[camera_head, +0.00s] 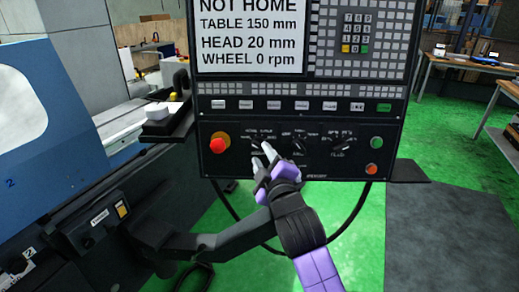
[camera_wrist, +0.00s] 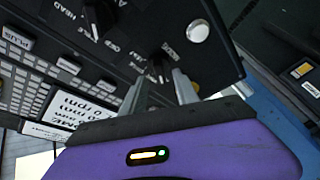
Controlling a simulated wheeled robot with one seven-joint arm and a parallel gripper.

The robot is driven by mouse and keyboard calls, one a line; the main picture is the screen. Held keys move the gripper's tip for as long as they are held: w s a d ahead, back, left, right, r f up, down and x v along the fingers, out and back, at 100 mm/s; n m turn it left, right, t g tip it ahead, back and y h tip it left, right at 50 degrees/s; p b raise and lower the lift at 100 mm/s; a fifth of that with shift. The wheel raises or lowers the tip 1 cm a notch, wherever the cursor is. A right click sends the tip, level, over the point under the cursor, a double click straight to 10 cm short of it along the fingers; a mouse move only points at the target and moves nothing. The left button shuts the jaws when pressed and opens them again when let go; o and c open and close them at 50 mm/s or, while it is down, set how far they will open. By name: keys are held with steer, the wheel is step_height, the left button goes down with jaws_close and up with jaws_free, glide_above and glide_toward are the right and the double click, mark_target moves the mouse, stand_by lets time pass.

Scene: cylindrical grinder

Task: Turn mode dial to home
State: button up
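The black control panel (camera_head: 225,167) stands upright ahead, with three black dials in a row. The left dial (camera_head: 258,143), apparently the mode dial, has small labels around it that I cannot fully read. My gripper (camera_head: 261,154) is in front of and just below this dial, fingers apart. In the wrist view, which looks inverted, the dial (camera_wrist: 159,66) shows just beyond and between the tips of the open gripper (camera_wrist: 158,84). I cannot tell whether the fingers touch it. The pointer's exact setting is unclear. The screen (camera_head: 249,37) reads "NOT HOME".
The middle dial (camera_head: 298,144) is close to the right, also in the wrist view (camera_wrist: 101,16). The right dial (camera_head: 341,143) is farther along. A red emergency button (camera_head: 218,144) stands out at left. A button row (camera_head: 302,106) is above. The grinder (camera_head: 50,130) fills the left.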

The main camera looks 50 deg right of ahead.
mark_target(259, 146)
steer(key=shift+x, duration=1.5)
steer(key=shift+c, duration=0.5)
jaws_close()
